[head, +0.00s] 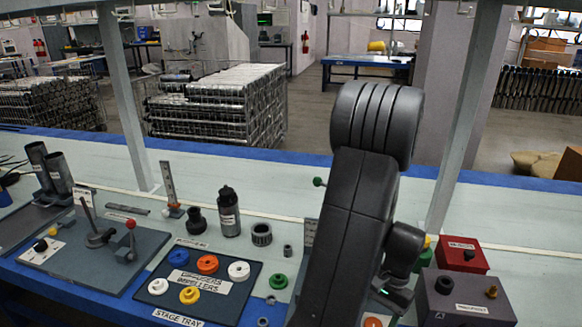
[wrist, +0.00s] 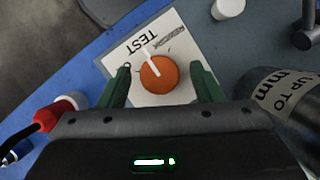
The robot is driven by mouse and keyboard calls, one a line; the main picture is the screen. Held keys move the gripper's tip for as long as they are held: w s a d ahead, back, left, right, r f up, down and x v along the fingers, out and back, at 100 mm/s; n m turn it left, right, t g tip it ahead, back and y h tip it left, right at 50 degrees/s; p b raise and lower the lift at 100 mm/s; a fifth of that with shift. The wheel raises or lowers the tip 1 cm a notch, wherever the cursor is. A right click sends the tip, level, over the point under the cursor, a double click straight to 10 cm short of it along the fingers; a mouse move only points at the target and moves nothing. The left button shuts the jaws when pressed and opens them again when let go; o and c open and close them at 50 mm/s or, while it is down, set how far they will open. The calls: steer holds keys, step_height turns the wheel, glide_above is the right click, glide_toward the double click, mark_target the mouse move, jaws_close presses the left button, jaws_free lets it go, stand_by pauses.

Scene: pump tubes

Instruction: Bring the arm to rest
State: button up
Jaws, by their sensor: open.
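My arm rises in the middle of the head view, dark grey and bent. Its gripper is mostly hidden there behind and below the wrist. In the wrist view my gripper (wrist: 163,88) is open, with two green fingers spread apart. An orange knob (wrist: 159,75) with a white pointer sits on a white plate (wrist: 118,76) marked TEST, between and beyond the fingertips. Nothing is held between the fingers. I cannot tell how far the fingertips are from the knob.
In the head view a stage tray (head: 140,287) holds coloured rings. Red (head: 461,255) and dark (head: 466,291) boxes stand right of my arm.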

steer(key=n+b, duration=0.1)
steer(key=n, duration=0.1)
steer(key=n+h+b, duration=0.1)
steer(key=n, duration=0.1)
steer(key=n+g+h+b, duration=0.1)
steer(key=n+b, duration=0.1)
steer(key=n, duration=0.1)
steer(key=shift+w+a+f, duration=0.1)
steer(key=shift+a+f, duration=0.1)
steer(key=shift+f, duration=0.05)
steer(key=w+r+n+p, duration=0.1)
steer(key=w+r+p, duration=0.1)
steer(key=r, duration=0.6)
steer(key=shift+w+h, duration=0.4)
steer(key=shift+w, duration=0.15)
